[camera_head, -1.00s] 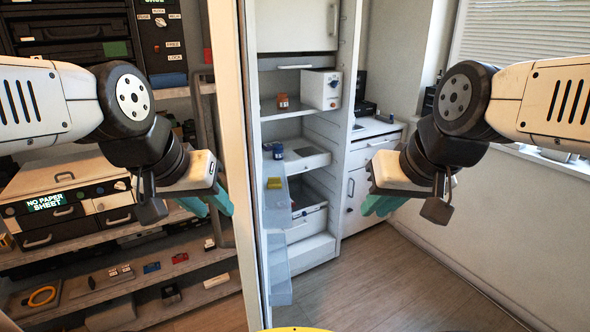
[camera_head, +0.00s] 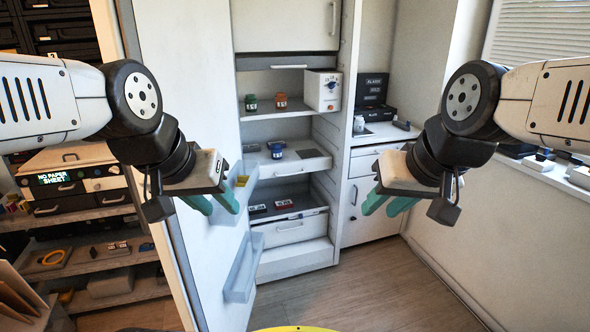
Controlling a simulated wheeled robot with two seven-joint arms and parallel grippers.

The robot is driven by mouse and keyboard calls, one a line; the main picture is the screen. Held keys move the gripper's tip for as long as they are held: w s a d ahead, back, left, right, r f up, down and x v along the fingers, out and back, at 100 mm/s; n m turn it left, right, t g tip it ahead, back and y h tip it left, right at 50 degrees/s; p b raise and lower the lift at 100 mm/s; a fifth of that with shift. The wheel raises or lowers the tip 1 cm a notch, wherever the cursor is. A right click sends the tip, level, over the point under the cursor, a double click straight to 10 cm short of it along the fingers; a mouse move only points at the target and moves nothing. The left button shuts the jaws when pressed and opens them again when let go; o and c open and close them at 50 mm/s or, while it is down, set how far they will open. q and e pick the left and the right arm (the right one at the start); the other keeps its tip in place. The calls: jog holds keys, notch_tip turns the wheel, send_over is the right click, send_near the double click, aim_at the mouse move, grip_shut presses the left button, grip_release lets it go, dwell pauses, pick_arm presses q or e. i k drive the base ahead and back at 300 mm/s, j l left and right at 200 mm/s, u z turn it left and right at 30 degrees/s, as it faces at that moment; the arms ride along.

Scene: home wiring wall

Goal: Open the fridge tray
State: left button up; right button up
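An open white fridge (camera_head: 346,110) stands ahead, its door (camera_head: 183,130) swung out to the left. Inside are a middle white pull-out tray (camera_head: 306,165) with a handle on its front and a lower white drawer (camera_head: 292,231), also with a handle. I cannot tell which one is the fridge tray. The middle tray sticks out slightly from the shelf. My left gripper (camera_head: 222,204) is open and empty, in front of the door. My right gripper (camera_head: 384,207) is open and empty, right of the fridge in front of the cabinet. Neither visibly touches a tray.
A green jar (camera_head: 251,103) and a red jar (camera_head: 281,101) stand on the upper shelf beside a white box (camera_head: 322,91). A blue jar (camera_head: 276,149) is on the middle tray. Door bins (camera_head: 243,268) jut toward the fridge. The wooden floor (camera_head: 350,285) ahead is clear.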

aim_at(301, 156)
jog(key=i+l+u, duration=0.3)
jog(key=l, duration=0.25)
jog(key=i+l+u, duration=0.15)
jog(key=l, duration=0.15)
jog(key=i+l+u, duration=0.2)
jog(key=l, duration=0.15)
jog(key=i+l+u, duration=0.25)
jog(key=i, duration=0.3)
jog(key=i+l+u, duration=0.25)
jog(key=i+l, duration=0.25)
